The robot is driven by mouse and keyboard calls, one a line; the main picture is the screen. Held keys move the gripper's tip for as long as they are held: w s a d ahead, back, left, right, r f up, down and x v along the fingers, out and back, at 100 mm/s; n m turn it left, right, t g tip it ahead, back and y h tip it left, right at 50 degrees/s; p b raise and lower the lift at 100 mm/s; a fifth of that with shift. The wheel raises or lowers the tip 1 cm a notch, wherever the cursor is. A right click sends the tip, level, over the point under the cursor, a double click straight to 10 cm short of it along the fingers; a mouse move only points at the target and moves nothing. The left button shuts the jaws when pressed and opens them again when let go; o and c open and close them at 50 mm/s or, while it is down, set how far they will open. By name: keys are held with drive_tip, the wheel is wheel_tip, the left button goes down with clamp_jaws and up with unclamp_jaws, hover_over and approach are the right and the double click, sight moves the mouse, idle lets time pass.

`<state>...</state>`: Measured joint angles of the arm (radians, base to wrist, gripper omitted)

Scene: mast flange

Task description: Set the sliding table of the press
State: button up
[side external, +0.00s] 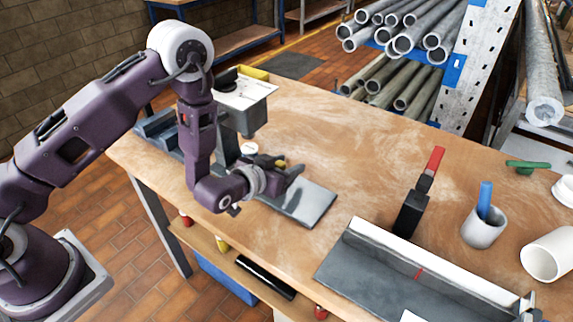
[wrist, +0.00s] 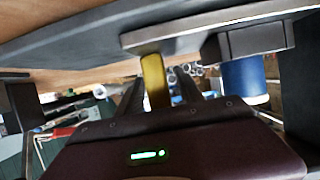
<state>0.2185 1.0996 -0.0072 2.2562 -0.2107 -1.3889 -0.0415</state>
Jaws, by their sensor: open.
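The press stands at the back left of the bench, with a grey head (side external: 245,108) on a dark column. A flat grey plate (side external: 312,208), which looks like its sliding table, lies low in front, partly hidden by my gripper. My gripper (side external: 289,172) is just above and beside this plate, held low and roughly level. A small yellow piece (side external: 281,162) shows by the fingers. In the wrist view the yellow piece (wrist: 154,80) stands upright between the dark open fingers (wrist: 158,88). I cannot tell whether either finger touches it.
A grey angled fixture (side external: 400,275) and a red-handled clamp (side external: 412,210) stand at the front right. A cup with a blue item (side external: 483,232) and a white tube (side external: 549,254) are further right. The bench (side external: 350,150) is clear in the middle. Pipes (side external: 400,30) fill a rack behind.

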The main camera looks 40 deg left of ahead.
clamp_jaws()
idle(1.3)
